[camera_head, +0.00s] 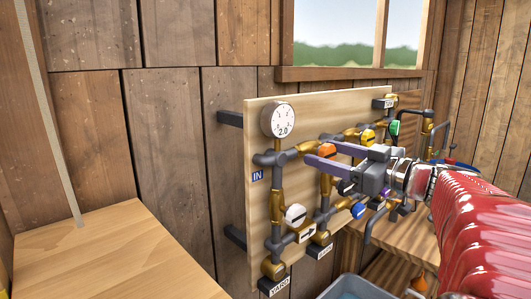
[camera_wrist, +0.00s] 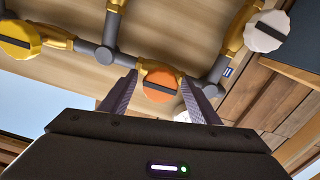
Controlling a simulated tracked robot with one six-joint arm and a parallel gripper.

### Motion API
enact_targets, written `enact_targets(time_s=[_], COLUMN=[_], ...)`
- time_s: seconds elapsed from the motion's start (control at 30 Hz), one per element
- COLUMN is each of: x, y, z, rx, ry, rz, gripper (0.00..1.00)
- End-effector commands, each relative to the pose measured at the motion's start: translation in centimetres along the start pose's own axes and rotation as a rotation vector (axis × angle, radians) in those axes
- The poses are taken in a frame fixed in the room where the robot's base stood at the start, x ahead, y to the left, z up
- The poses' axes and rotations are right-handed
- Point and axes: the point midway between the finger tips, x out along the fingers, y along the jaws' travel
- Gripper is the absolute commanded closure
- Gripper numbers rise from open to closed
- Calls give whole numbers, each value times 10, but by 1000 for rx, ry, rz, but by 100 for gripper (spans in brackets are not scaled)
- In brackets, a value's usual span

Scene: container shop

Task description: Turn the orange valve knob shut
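The orange valve knob (camera_head: 328,150) sits on the upper pipe run of the wooden board, and it also shows in the wrist view (camera_wrist: 160,92). A dark bar crosses its face, running roughly along the pipe there. My gripper (camera_head: 321,152) reaches in from the right in the head view. Its two fingers are spread apart, and in the wrist view my gripper (camera_wrist: 160,77) has one finger on each side of the knob. Gaps show between the knob and both fingers. I cannot tell how far the fingertips reach past the knob's face.
The board (camera_head: 262,115) also carries a pressure gauge (camera_head: 280,120), a white knob (camera_head: 295,214), a yellow knob (camera_head: 368,137), a green knob (camera_head: 394,127) and a blue knob (camera_head: 358,210). Pipes run close around the orange knob. A grey tub (camera_head: 362,286) stands below.

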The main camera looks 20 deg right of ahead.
Motion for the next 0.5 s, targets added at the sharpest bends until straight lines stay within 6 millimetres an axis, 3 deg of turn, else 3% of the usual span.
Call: enact_targets(time_s=[0.5], x=[0], y=[0], z=[0], rx=[0], ry=[0], rz=[0], gripper=[81])
